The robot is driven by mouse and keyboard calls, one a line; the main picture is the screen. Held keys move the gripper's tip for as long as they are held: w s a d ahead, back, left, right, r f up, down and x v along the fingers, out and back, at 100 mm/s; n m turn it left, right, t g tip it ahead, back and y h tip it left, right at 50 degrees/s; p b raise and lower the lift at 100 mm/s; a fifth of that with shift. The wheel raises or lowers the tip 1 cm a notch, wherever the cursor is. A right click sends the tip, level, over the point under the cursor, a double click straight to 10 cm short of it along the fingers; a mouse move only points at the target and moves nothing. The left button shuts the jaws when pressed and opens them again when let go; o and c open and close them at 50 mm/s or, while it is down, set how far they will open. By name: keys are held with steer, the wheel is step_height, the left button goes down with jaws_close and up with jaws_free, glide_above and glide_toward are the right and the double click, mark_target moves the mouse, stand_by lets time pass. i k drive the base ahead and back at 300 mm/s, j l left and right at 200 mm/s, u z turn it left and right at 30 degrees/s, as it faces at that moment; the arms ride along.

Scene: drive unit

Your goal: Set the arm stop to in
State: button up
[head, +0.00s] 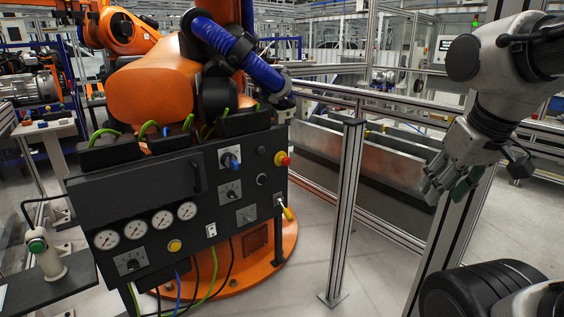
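The black control panel (217,213) stands in front of the orange robot, left of centre. A red push button on a yellow collar (282,159) sticks out at its upper right; it looks like the arm stop, but no label is readable and I cannot tell whether it is in or out. My gripper (448,190) hangs at the right, pointing down and left, well apart from the panel. Its grey fingers with green pads look spread, and nothing shows between them.
The panel also carries a blue knob (230,160), a yellow button (174,246), a yellow-tipped lever (286,210) and several gauges. A metal fence post (346,210) stands between panel and gripper. A small pedestal with a green-topped button (40,250) is at left.

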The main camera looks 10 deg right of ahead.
mark_target(287, 161)
steer(key=i+j+z, duration=0.1)
steer(key=i+j, duration=0.2)
steer(key=i, duration=0.15)
steer(key=i+j+z, duration=0.1)
steer(key=i+j, duration=0.25)
steer(key=i, duration=0.1)
